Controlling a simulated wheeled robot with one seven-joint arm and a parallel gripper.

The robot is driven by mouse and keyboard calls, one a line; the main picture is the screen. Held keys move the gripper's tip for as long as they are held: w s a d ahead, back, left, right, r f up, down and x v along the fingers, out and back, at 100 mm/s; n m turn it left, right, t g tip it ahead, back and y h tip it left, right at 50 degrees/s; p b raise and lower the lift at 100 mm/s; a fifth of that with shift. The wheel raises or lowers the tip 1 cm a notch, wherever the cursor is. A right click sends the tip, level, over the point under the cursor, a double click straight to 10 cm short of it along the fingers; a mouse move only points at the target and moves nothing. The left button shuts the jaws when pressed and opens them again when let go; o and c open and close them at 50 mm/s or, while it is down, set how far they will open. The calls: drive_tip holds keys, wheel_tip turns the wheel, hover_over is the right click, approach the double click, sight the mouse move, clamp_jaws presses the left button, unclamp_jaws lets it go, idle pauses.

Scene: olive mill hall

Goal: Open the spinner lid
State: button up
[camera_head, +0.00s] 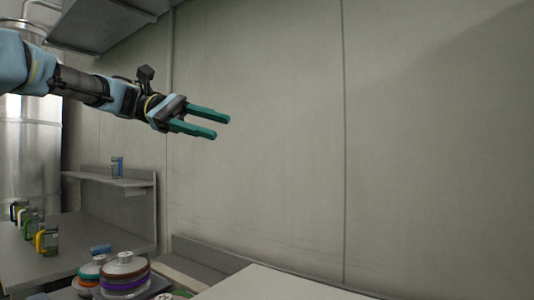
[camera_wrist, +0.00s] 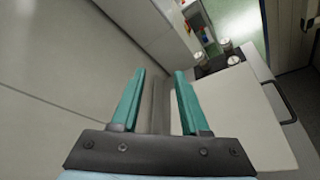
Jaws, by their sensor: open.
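My gripper (camera_head: 221,128) is raised in front of the bare wall in the head view, its two teal fingers apart with nothing between them. In the wrist view my gripper (camera_wrist: 160,72) is also open and empty. A pale flat-topped unit (camera_head: 280,286) shows at the bottom of the head view, well below my gripper. I cannot tell for sure whether this is the spinner lid.
Round stacked pieces with metal tops (camera_head: 124,266) stand at the lower left, partly cut off. A grey counter (camera_head: 25,262) carries several small colored-handled items. A wall shelf (camera_head: 110,180) holds one blue item. A grey hood (camera_head: 105,22) hangs at the upper left. Space around my gripper is clear.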

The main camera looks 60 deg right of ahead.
drive_tip(key=p+x, duration=0.1)
drive_tip(key=x, duration=0.9)
drive_tip(key=shift+s, duration=0.1)
clamp_jaws()
drive_tip(key=c, duration=0.7)
unclamp_jaws()
drive_tip(key=o, duration=0.7)
